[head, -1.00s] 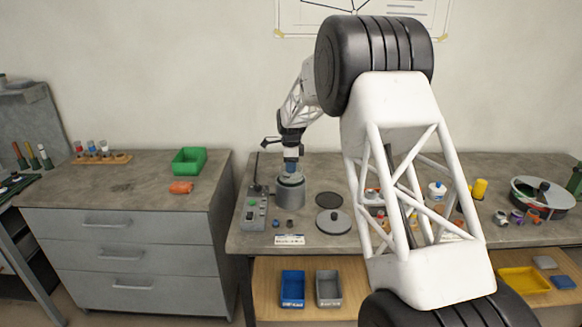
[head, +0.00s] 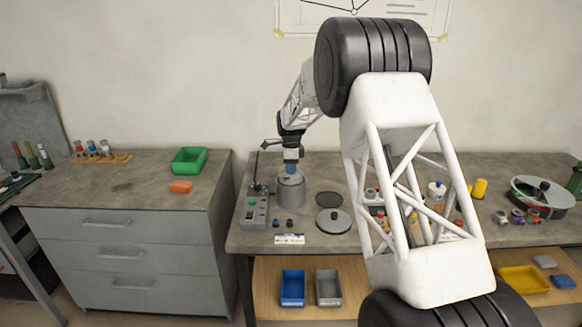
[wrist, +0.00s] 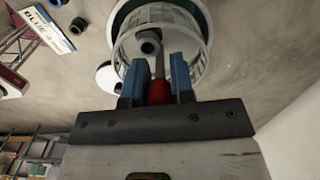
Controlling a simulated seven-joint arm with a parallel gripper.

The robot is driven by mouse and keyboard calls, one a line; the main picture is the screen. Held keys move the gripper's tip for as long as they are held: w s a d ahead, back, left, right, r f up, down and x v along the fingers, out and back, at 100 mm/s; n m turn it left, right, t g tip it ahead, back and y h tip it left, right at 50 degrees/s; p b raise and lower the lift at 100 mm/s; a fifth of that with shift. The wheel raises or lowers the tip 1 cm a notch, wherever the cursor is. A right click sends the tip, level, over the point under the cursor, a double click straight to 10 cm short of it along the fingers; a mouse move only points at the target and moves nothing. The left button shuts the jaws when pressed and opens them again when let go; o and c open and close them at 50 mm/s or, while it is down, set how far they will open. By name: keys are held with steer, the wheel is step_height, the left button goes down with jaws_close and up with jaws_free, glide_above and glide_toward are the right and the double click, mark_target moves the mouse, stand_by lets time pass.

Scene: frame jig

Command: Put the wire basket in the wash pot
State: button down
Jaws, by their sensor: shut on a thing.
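My gripper (wrist: 157,85) is shut on the red grip (wrist: 158,92) of the wire basket (wrist: 192,60). The basket is a round, pale mesh cup with a thin stem up to the grip. A dark ring-shaped part shows in it. In the head view my gripper (head: 291,167) is straight above the grey wash pot (head: 291,192), fingers down. The basket cannot be made out there. In the wrist view the pot's rim (wrist: 118,18) shows around and behind the basket, roughly in line with it. How deep the basket sits in the pot's mouth cannot be told.
A control box (head: 254,210) with buttons stands close left of the pot. A grey round lid (head: 333,221) and a dark disc (head: 329,199) lie to its right. Two small parts and a label card (head: 289,239) lie in front. Blue (head: 292,288) and grey bins stand below.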

steer(key=shift+f, duration=4.55)
steer(key=c, duration=0.9)
jaws_free()
steer(key=shift+c, duration=0.4)
steer(key=shift+c, duration=1.2)
steer(key=shift+r, duration=0.15)
steer(key=shift+r, duration=0.5)
steer(key=shift+r, duration=0.15)
